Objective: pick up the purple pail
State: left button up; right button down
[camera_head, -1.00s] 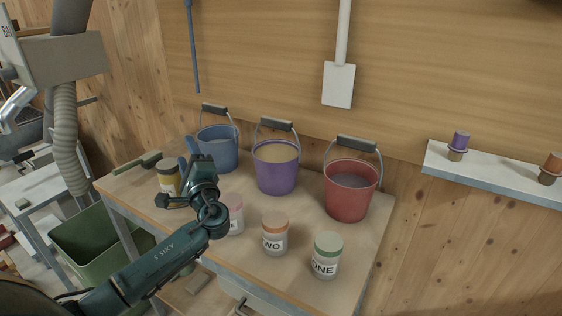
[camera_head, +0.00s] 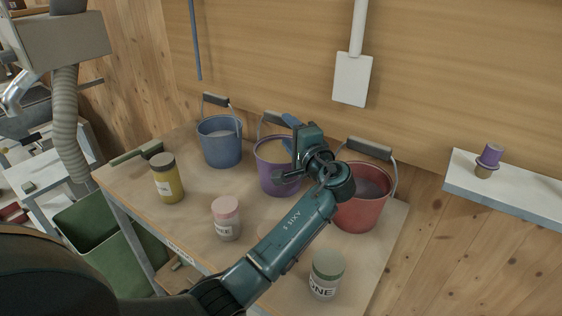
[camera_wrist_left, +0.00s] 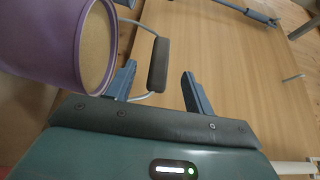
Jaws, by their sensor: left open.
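The purple pail (camera_head: 272,168) stands upright on the table between the blue and red pails, partly hidden by my left arm. Its dark handle grip (camera_head: 273,118) is raised above the rim. My left gripper (camera_head: 289,135) is open at the pail's upper right side, near the handle. In the left wrist view the pail (camera_wrist_left: 45,45) is at the top left. Its handle grip (camera_wrist_left: 159,64) appears between the open fingers of my left gripper (camera_wrist_left: 160,82), with a gap on both sides; nothing is held. My right gripper is not in view.
The blue pail (camera_head: 220,146) stands left, the red pail (camera_head: 362,208) right behind my arm. A yellow jar (camera_head: 168,182), a pink-lidded jar (camera_head: 226,220) and a green-lidded jar (camera_head: 326,276) stand in front. A white shelf (camera_head: 510,196) juts from the wall at right.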

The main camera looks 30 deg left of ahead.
aim_at(284, 123)
pick_arm(q)
jog(key=shift+x, duration=0.9)
jog(key=x, duration=0.1)
jog(key=p+x, duration=0.1)
jog(key=x, duration=0.3)
jog(key=shift+w+d+r, duration=0.15)
jog(key=shift+w+d, duration=0.2)
jog(key=shift+w+a, duration=0.15)
jog(key=shift+a, duration=0.1)
grip_shut()
jog(key=shift+r, duration=0.15)
